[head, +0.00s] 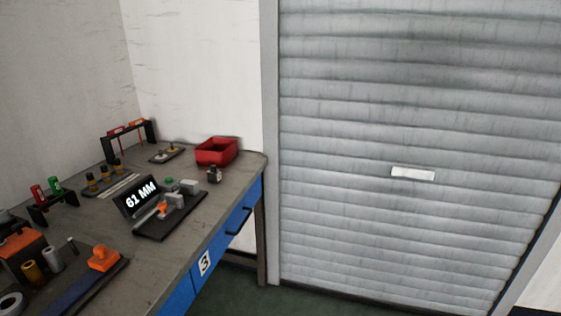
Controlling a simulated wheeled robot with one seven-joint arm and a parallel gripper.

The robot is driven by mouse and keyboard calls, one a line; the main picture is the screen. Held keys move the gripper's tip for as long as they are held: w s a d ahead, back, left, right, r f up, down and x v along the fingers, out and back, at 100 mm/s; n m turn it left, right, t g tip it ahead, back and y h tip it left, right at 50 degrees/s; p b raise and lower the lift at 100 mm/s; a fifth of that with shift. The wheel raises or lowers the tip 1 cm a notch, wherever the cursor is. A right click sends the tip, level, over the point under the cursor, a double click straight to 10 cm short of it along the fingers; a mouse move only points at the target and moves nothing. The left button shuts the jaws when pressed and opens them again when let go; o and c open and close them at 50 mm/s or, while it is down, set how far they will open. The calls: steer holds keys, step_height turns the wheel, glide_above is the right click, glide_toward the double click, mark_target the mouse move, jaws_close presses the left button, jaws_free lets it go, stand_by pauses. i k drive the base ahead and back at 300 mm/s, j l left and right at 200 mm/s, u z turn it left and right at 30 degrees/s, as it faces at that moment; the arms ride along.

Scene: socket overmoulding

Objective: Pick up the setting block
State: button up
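I cannot tell for sure which thing is the setting block. A small dark block with a lighter top (214,175) stands on the workbench (150,270) in front of the red bin. Beside it, a black base plate (160,234) carries grey blocks (188,187) and an orange part (164,209). A black display (139,198) reading "61 MM" stands at the left of that plate. My gripper is not in view.
A red bin (216,152) stands at the bench's far right corner. Tool racks (103,148) and small trays line the back. An orange-topped fixture (103,259) and cylinders (53,260) stand at front left. A closed roller shutter (420,230) fills the right.

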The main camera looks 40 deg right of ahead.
mark_target(214, 176)
steer(key=z, duration=0.3)
steer(key=i+z, duration=0.4)
steer(key=i, duration=1.05)
